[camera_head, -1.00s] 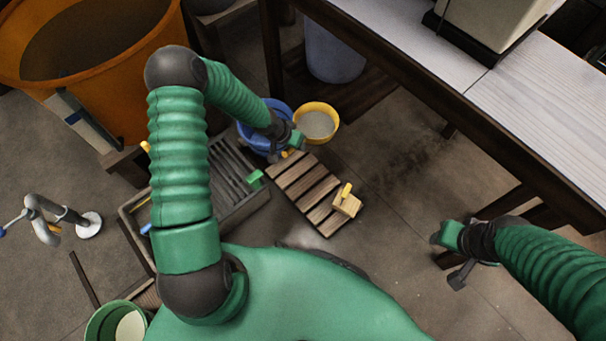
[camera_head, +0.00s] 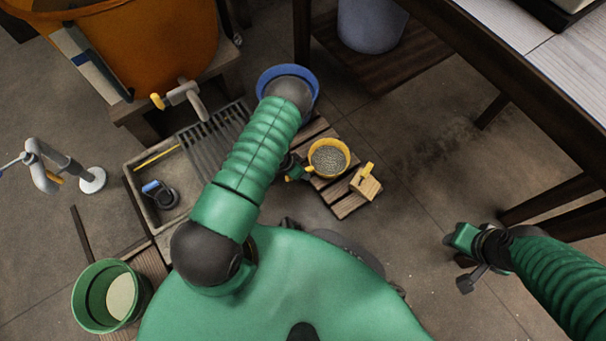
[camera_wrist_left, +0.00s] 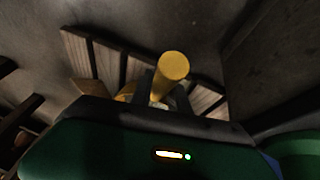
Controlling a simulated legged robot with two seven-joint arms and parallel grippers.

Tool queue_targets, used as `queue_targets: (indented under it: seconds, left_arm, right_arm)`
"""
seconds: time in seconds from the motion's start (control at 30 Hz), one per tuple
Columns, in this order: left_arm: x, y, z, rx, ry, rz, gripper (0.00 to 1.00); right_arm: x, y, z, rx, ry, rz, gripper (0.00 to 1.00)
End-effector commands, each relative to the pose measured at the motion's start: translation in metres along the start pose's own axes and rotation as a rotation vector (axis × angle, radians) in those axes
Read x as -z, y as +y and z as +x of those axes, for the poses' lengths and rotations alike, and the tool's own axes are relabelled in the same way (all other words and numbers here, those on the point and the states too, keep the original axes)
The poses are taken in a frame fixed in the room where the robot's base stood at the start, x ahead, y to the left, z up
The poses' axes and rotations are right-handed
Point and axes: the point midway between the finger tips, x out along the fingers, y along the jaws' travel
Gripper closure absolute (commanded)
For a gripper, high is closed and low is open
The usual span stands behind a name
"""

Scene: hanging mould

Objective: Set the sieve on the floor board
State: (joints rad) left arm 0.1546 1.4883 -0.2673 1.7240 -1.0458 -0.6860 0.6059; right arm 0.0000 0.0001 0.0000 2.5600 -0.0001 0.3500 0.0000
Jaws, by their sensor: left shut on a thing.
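The yellow-rimmed sieve (camera_head: 328,157) with a grey mesh appears over the slatted wooden floor board (camera_head: 349,205) in the head view. I cannot tell whether it touches the slats. My left gripper (camera_head: 299,171) is at its left side, shut on its yellow handle and partly hidden by my arm. In the left wrist view the round end of the sieve's handle (camera_wrist_left: 174,66) stands up at the jaws, with the board (camera_wrist_left: 78,48) behind. My right gripper (camera_head: 462,258) is empty at the right, away from the board; its jaw opening is unclear.
A wooden block with a yellow peg (camera_head: 366,183) sits on the board's right end, close to the sieve. A blue bucket (camera_head: 268,75) stands behind. A grated tray (camera_head: 140,185) lies left, and a table (camera_head: 555,60) is at the right.

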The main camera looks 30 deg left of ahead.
Motion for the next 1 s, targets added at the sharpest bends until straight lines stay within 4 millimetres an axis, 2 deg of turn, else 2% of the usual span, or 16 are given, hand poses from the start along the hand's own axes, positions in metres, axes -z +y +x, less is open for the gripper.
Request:
queue_targets:
  seconds: [0.03,0.3,0.33,0.5,0.83,0.93,1.0]
  left_arm:
    - [-0.002,-0.001,0.007,0.000,0.001,0.001,1.00]
    - [-0.002,-0.001,0.006,0.000,0.001,0.000,1.00]
    - [-0.002,-0.001,0.006,0.000,0.000,0.000,0.77]
    - [-0.002,-0.001,0.005,0.000,0.000,0.000,0.57]
    - [0.000,-0.001,0.000,0.001,0.001,0.000,0.57]
    - [0.002,-0.001,-0.017,0.001,0.001,-0.001,0.57]
    - [0.003,0.000,-0.036,0.002,0.001,-0.003,0.57]
  right_arm:
    - [-0.002,0.000,0.006,0.000,0.000,0.000,0.59]
    - [-0.001,0.000,0.004,0.000,0.000,0.000,0.59]
    - [-0.001,0.000,0.004,0.000,0.000,0.000,0.59]
    - [-0.001,0.000,0.004,0.000,0.000,0.000,0.59]
    - [0.000,0.000,0.000,0.000,0.000,0.000,0.59]
    - [0.003,0.000,-0.012,0.000,0.000,0.000,0.59]
    - [0.006,0.000,-0.025,0.000,0.000,0.000,0.59]
